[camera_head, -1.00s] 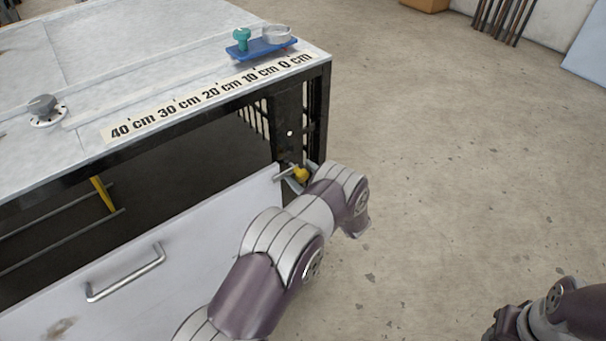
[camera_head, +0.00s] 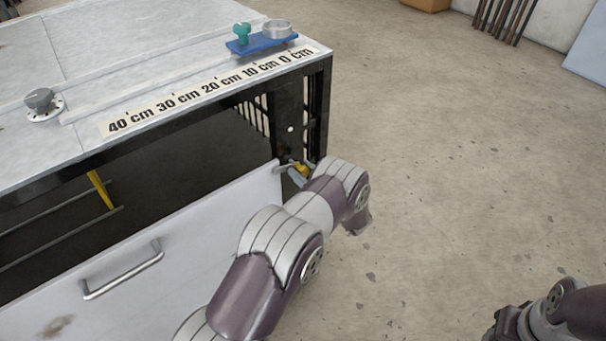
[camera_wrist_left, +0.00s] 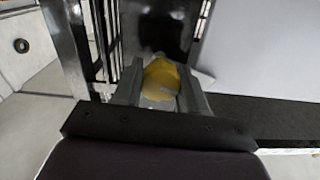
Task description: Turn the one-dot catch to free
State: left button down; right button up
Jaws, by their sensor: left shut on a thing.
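The one-dot catch is a yellow knob (camera_head: 300,169) with a short grey bar (camera_head: 284,167). It sits low on the black corner post (camera_head: 291,146), below a single white dot (camera_head: 291,129). My left gripper (camera_head: 303,174) is at the catch, its fingers mostly hidden behind my wrist in the head view. In the left wrist view the yellow knob (camera_wrist_left: 160,76) lies between the two fingers of my left gripper (camera_wrist_left: 159,88), which are shut on it.
A pale panel (camera_head: 205,235) with a metal handle (camera_head: 122,270) stands beside the catch. The bench top carries a centimetre scale (camera_head: 205,92), a blue slider (camera_head: 262,44) with a teal knob (camera_head: 242,32), and a grey dial (camera_head: 41,101). The floor to the right is clear.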

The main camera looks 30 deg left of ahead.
pick_arm(q)
jog(key=m+b, duration=0.1)
jog(key=m, duration=0.2)
jog(key=shift+m, duration=0.4)
jog(key=m, duration=0.3)
jog(key=shift+w+m, duration=0.1)
jog(key=shift+m, duration=0.2)
jog(key=m, duration=0.3)
jog(key=shift+m+b, duration=0.3)
jog(key=shift+b, duration=0.05)
jog(key=shift+m, duration=1.8)
jog(key=c, duration=0.6)
grip_release()
jog(key=shift+d, duration=0.1)
jog(key=shift+d, duration=0.1)
